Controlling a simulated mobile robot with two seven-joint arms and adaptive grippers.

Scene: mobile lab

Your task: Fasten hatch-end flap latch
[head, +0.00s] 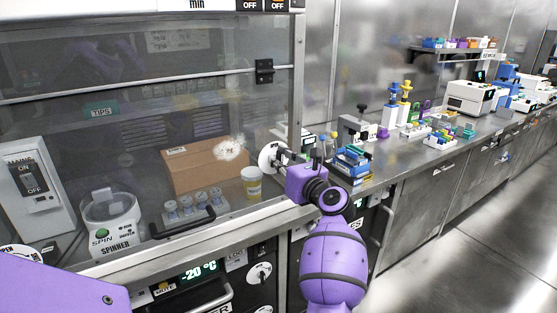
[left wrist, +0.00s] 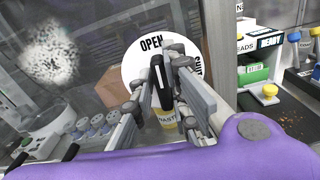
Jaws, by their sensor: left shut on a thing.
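The fingers hide part of the dial. My right gripper is not in view.
Behind the glass are a cardboard box (head: 205,166), a yellow-labelled jar (head: 251,183) and a spinner (head: 111,217). A black handle bar (head: 183,222) crosses the lower glass. Right of the post, a steel bench (head: 395,158) holds racks and devices. The floor at right is clear.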

